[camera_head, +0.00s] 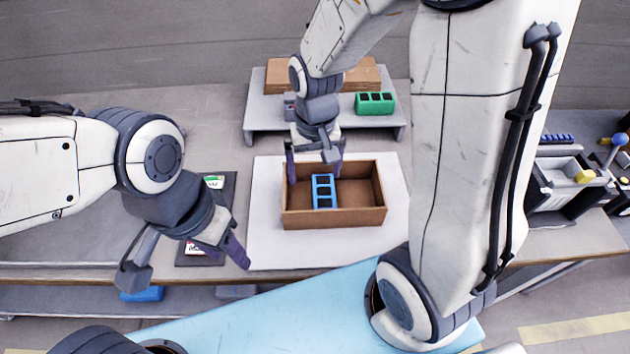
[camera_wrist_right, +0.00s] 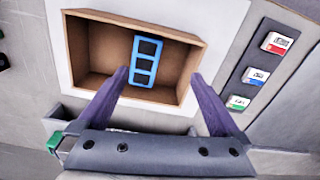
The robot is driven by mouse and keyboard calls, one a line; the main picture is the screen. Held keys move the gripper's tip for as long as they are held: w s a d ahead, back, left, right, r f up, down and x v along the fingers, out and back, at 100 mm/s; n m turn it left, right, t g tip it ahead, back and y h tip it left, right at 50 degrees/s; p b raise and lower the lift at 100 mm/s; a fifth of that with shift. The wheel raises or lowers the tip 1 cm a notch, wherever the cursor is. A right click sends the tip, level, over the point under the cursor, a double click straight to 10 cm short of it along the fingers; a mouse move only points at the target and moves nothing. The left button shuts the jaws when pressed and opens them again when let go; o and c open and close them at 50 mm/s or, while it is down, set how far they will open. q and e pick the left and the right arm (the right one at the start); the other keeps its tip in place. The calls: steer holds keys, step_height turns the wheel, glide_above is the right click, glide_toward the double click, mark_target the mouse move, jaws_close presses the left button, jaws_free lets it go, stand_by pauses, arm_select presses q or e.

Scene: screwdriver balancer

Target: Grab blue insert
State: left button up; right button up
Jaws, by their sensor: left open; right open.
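The blue insert (camera_head: 323,191) is a small frame with several square openings. It lies inside a brown open box (camera_head: 335,218) on a white mat, left of the box's middle in the head view. In the right wrist view the insert (camera_wrist_right: 146,62) shows near the middle of the box (camera_wrist_right: 187,92). My right gripper (camera_head: 315,166) is open and empty over the far side of the box; its fingers (camera_wrist_right: 161,84) stand apart, with the insert showing beyond and between them. My left gripper (camera_head: 193,262) is open and empty, left of the mat near the table's front edge.
A dark strip with colored cards (camera_wrist_right: 257,74) lies beside the mat. A blue bin (camera_head: 143,294) is below the table edge. Machinery (camera_head: 580,180) stands at right.

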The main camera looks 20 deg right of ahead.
mark_target(324, 191)
steer(key=shift+m, duration=0.8)
steer(key=w+d+f, duration=0.2)
steer(key=d+f, duration=0.1)
steer(key=shift+d, duration=0.15)
step_height(324, 191, down, 4)
steer(key=shift+d+r, duration=0.1)
steer(key=shift+w+f, duration=0.15)
steer(key=shift+f, duration=1.45)
steer(key=shift+w+f, duration=0.1)
steer(key=shift+f, duration=1.45)
steer(key=c, duration=1.4)
